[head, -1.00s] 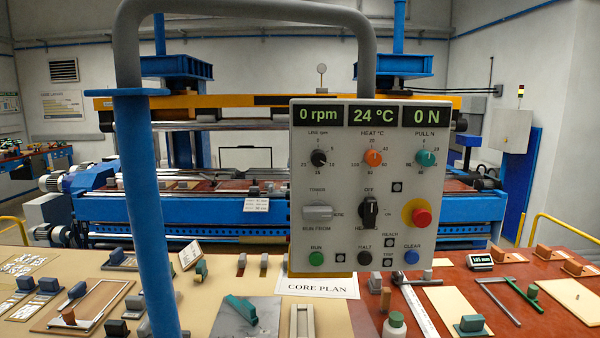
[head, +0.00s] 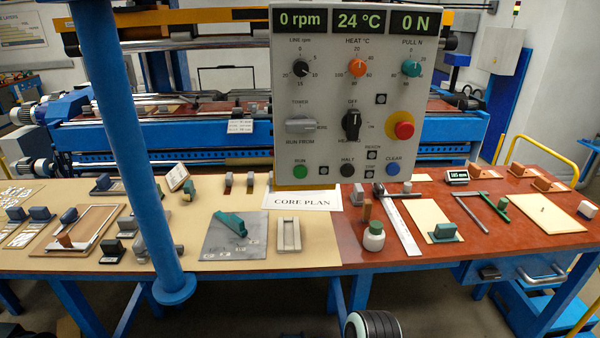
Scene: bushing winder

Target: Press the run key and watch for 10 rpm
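The control panel (head: 330,170) hangs over the table and faces me. Its green run key (head: 300,171) is at the lower left, under the label RUN. The speed display (head: 300,20) reads 0 rpm. The line rpm knob (head: 301,69) is black; its pointer appears turned to the lower right, near the 10 mark. Black HALT (head: 347,170) and blue CLEAR (head: 393,169) keys sit to the right of the run key. Neither of my grippers shows in the head view.
A blue post (head: 140,150) stands left of the panel. The table (head: 345,250) below holds many small parts, including a green-capped bottle (head: 374,238) and a grey plate (head: 222,247). A red stop button (head: 404,130) is at the panel's right. The winder (head: 210,140) stands behind.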

